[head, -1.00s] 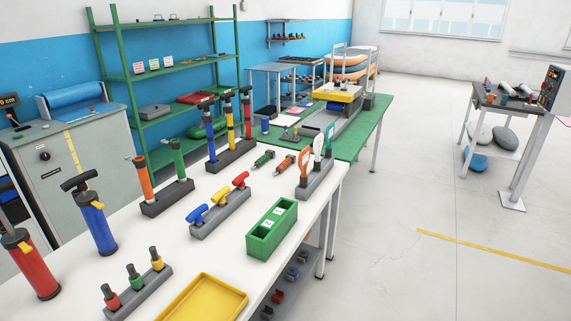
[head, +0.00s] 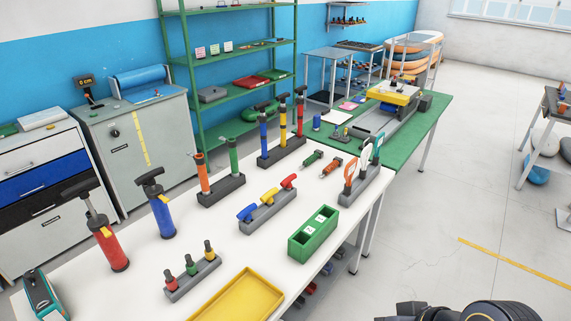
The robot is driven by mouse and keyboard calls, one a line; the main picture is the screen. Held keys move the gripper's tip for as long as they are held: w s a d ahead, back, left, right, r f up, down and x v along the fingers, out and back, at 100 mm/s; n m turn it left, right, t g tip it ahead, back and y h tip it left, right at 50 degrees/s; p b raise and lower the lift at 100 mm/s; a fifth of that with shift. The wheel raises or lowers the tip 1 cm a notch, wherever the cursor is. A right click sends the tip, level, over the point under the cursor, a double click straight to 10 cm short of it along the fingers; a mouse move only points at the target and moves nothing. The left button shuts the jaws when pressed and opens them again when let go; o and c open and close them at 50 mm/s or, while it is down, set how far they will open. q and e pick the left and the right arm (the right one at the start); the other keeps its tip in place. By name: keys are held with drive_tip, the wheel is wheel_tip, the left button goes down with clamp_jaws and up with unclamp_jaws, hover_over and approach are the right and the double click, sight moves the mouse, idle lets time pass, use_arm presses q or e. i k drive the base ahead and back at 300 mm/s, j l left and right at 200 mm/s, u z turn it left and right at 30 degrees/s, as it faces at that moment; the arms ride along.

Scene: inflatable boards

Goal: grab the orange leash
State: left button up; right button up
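An orange loop-shaped item (head: 349,171), which looks like the orange leash, stands upright at the left end of a grey rack (head: 358,190) on the white workbench (head: 300,275). A white loop (head: 364,155) and a teal loop (head: 377,147) stand behind it in the same rack. Neither gripper's fingers are in view. Dark rounded parts, apparently of my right arm, show at the bottom right edge, well apart from the rack.
Near the rack are a green two-slot box (head: 314,246), a yellow tray (head: 236,300), a rack of coloured handles (head: 266,212) and an orange tool (head: 331,168). A green table (head: 425,125) stands behind. Floor right of the bench is clear.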

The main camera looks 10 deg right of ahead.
sight(337, 162)
drive_tip(key=i+l+u, duration=0.15)
drive_tip(key=l+u, duration=0.25)
drive_tip(key=i+l+u, duration=0.15)
drive_tip(key=u, duration=0.25)
drive_tip(key=l+u, duration=0.6)
drive_tip(key=l, duration=0.9)
drive_tip(key=l+u, duration=0.25)
drive_tip(key=l, duration=0.8)
drive_tip(key=l+u, duration=0.2)
drive_tip(key=l, duration=0.9)
drive_tip(key=k+l, duration=0.1)
drive_tip(key=l, duration=0.65)
drive_tip(key=k, duration=0.05)
